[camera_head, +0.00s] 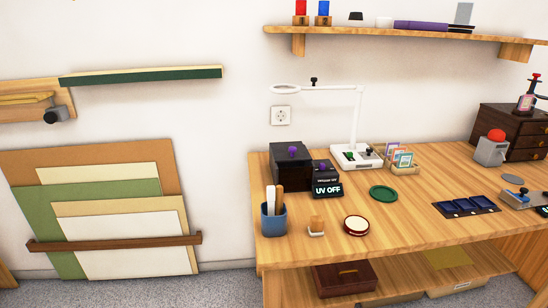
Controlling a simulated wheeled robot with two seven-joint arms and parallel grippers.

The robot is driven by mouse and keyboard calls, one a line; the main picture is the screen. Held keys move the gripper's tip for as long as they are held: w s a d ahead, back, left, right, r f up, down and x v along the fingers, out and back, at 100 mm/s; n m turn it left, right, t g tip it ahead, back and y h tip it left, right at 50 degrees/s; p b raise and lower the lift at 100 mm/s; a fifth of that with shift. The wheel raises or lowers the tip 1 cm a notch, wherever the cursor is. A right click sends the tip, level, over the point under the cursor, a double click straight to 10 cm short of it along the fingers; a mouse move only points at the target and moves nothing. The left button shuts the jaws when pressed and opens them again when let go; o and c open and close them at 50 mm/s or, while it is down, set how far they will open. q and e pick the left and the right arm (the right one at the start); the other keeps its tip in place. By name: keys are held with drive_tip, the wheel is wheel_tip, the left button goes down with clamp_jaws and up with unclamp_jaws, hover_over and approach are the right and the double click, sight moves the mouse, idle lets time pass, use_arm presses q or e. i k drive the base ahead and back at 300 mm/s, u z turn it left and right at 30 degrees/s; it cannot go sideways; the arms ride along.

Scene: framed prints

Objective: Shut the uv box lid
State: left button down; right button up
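The uv box seems to be the dark box (292,174) at the back left of the wooden table, near the wall. A purple knob (293,151) shows at its upper part. I cannot tell whether its lid is open or shut. A small dark control unit (322,172) with a display reading "UV OFF" (327,190) stands just to its right. Neither of my grippers is in view.
On the wooden table (400,230), a blue cup (274,221) with tools, a round red-rimmed dish (356,225) and a green disc (383,193) stand near the box. A white lamp (356,130) is behind. A shelf (400,37) hangs above.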

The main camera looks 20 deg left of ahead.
sight(291, 149)
drive_tip(key=u, duration=0.05)
drive_tip(key=k, duration=0.1)
drive_tip(key=u, duration=1.65)
drive_tip(key=i, duration=0.95)
drive_tip(key=z, duration=1.75)
